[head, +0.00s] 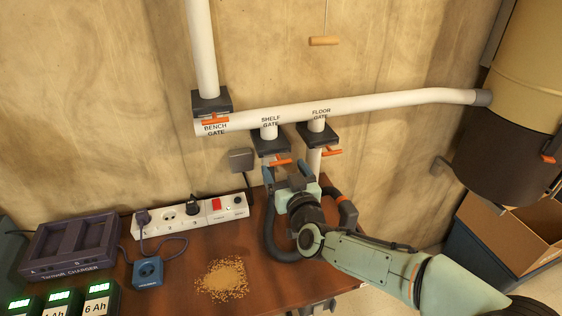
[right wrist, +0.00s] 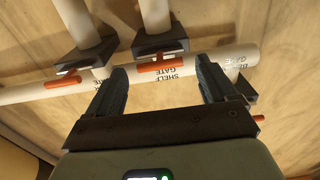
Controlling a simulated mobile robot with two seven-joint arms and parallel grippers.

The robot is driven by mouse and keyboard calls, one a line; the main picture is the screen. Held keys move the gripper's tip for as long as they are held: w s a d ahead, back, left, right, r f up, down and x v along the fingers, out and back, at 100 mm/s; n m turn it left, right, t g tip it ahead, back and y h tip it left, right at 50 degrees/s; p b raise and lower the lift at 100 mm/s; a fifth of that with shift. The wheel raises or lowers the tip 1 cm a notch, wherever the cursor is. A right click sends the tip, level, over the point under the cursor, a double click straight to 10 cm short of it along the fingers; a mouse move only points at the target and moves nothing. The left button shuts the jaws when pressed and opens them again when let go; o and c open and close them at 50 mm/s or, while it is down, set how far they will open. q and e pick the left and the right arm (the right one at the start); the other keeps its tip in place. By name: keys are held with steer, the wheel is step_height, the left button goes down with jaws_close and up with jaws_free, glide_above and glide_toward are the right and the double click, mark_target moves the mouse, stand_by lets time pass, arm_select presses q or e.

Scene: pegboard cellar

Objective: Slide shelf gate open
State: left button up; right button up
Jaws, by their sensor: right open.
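The shelf gate (head: 271,147) is a dark block under the white horizontal pipe, below its "SHELF GATE" label, with an orange T-handle (head: 280,161) at its front. My right gripper (head: 287,174) is open and empty just below this handle in the head view. In the right wrist view, which looks upside down, the shelf gate (right wrist: 160,43) and its orange handle (right wrist: 160,66) lie beyond and between the spread fingers (right wrist: 165,84). I see no contact with the handle. My left gripper is not in view.
The floor gate (head: 317,134) with its orange handle (head: 332,152) is close on the right; the bench gate (head: 211,103) is on the left. A dark hose (head: 272,240) loops beside my right gripper. A power strip (head: 190,217) and sawdust pile (head: 222,279) lie on the bench.

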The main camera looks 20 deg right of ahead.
mark_target(281, 162)
steer(key=shift+w, duration=1.75)
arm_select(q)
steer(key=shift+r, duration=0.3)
